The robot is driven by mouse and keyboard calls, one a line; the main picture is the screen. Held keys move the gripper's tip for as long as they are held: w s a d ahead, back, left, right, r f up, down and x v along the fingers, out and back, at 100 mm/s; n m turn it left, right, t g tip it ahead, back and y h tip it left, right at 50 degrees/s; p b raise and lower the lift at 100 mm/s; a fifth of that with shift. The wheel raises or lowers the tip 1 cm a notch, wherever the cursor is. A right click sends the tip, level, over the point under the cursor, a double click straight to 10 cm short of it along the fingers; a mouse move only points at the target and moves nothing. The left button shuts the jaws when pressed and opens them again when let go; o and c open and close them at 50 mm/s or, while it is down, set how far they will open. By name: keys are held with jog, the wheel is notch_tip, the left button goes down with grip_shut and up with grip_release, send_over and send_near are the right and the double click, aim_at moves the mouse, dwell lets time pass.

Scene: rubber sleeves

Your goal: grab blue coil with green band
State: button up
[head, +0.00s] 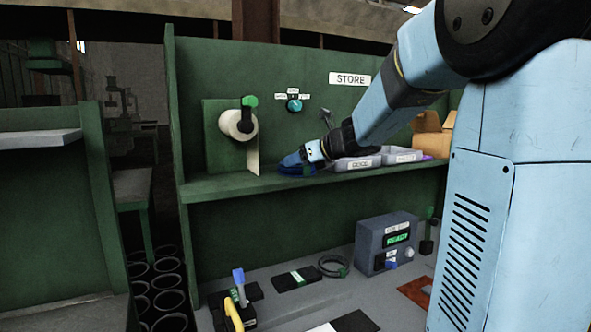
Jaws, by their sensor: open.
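A dark blue coil (299,172) lies on the green upper shelf, left of the grey bins. My gripper (291,162) is at the coil, reaching down and left over it, and hides part of it. The jaws are open. The coil is too small and too covered to show a green band or whether a finger touches it.
Two labelled grey bins (357,162) and a cardboard box (432,136) stand right of the coil. A white roll (238,125) hangs at left. Below, the bench holds a dark ring with a green part (333,266) and a grey control box (387,243).

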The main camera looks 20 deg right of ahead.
jog(key=shift+x, duration=3)
jog(key=shift+d, duration=0.1)
jog(key=shift+c, duration=0.4)
jog(key=shift+s+f, duration=0.1)
grip_shut()
